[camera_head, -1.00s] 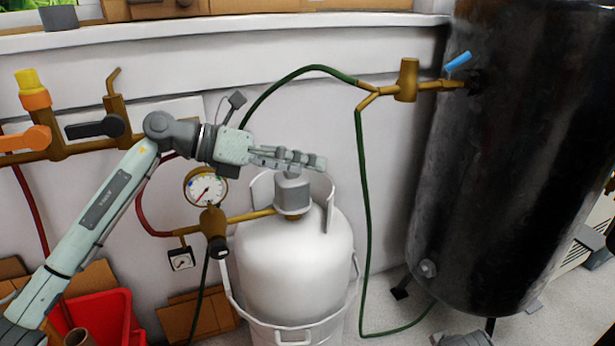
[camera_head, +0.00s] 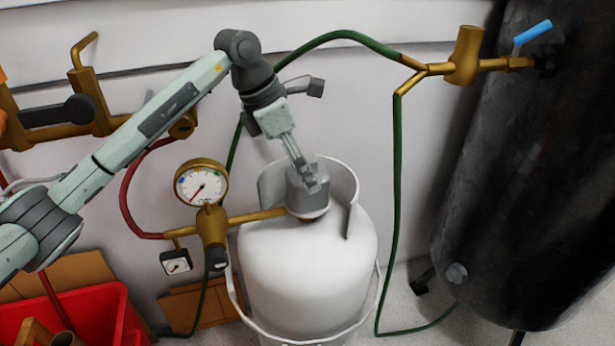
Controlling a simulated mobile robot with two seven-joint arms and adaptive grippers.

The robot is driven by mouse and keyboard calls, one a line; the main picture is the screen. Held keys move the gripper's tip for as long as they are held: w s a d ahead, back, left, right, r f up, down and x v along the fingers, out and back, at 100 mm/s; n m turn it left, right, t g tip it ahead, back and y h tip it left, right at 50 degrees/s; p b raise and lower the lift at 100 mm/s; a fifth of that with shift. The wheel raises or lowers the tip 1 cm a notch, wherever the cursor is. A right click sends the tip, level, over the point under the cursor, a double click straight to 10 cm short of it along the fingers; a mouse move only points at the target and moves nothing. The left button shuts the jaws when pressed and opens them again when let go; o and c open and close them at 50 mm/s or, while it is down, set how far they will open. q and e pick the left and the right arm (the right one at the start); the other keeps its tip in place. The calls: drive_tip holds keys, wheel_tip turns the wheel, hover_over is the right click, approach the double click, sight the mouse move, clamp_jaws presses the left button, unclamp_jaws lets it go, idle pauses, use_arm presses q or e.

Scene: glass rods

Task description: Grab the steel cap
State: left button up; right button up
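The steel cap (camera_head: 308,203) is a grey cylinder on top of the white gas tank (camera_head: 305,258), inside the tank's raised collar (camera_head: 353,184). My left arm comes in from the left. Its gripper (camera_head: 311,184) points down and to the right, with the fingers in front of the upper part of the cap. The fingers hide part of the cap. I cannot tell whether they touch it or how far apart they are. My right gripper is not in view.
A brass valve with a pressure gauge (camera_head: 201,183) stands left of the tank, its pipe reaching the cap's base. A green hose (camera_head: 397,180) hangs to the right. A large black tank (camera_head: 545,190) stands at right. A red bin (camera_head: 95,315) is at lower left.

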use_arm(q)
drive_tip(key=shift+x, duration=1.4)
drive_tip(key=shift+w+r, duration=0.1)
drive_tip(key=c, duration=1.4)
